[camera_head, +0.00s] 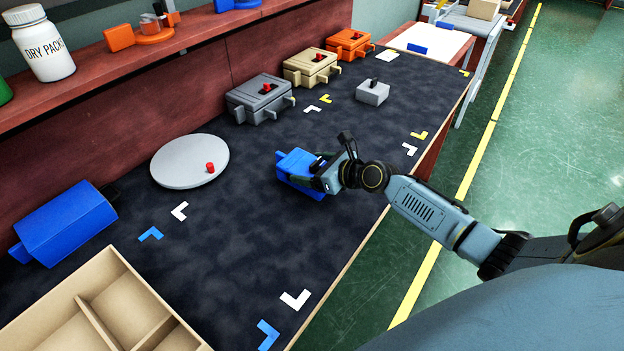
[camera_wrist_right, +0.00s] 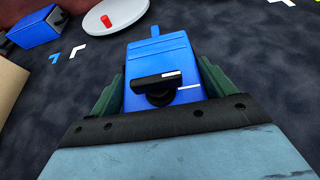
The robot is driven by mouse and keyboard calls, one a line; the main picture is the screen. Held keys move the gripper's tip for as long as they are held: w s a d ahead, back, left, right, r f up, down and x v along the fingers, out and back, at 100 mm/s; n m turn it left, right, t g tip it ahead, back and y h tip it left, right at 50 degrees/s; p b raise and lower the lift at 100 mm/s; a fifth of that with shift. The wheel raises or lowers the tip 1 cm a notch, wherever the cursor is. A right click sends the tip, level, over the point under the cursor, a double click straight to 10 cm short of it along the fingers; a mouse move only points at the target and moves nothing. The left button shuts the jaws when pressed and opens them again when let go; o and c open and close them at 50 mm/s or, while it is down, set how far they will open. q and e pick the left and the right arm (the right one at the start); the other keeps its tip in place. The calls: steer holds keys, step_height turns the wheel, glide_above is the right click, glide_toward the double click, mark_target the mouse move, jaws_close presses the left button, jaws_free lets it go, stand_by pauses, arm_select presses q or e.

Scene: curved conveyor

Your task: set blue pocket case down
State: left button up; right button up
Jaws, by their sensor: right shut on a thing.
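The blue pocket case (camera_head: 296,163) is at the middle of the dark mat in the head view. My right gripper (camera_head: 318,178) is shut on it from the right side. In the right wrist view the blue case (camera_wrist_right: 160,60) fills the space between the green finger pads of my right gripper (camera_wrist_right: 160,95), with a black knob on its top. I cannot tell whether the case touches the mat. My left gripper is in neither view.
A grey round disc (camera_head: 190,172) with a red peg lies left of the case. A larger blue box (camera_head: 65,222) and a divided wooden tray (camera_head: 112,272) stand at the left. Grey, tan and orange cases line the back. White, blue and yellow corner marks lie on the mat (camera_head: 235,255).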

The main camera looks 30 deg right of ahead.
step_height(320, 180, down, 3)
steer(key=shift+r+b, duration=0.15)
steer(key=shift+b, duration=0.55)
steer(key=shift+f, duration=0.2)
steer(key=o, duration=1)
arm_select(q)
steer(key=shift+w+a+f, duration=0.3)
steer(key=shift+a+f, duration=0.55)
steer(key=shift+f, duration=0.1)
arm_select(e)
steer(key=shift+r, duration=0.1)
steer(key=shift+r, duration=0.25)
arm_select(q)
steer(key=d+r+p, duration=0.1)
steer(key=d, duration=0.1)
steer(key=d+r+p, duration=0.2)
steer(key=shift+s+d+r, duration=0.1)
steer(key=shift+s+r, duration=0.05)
arm_select(e)
steer(key=v, duration=1.2)
steer(key=shift+d, duration=0.1)
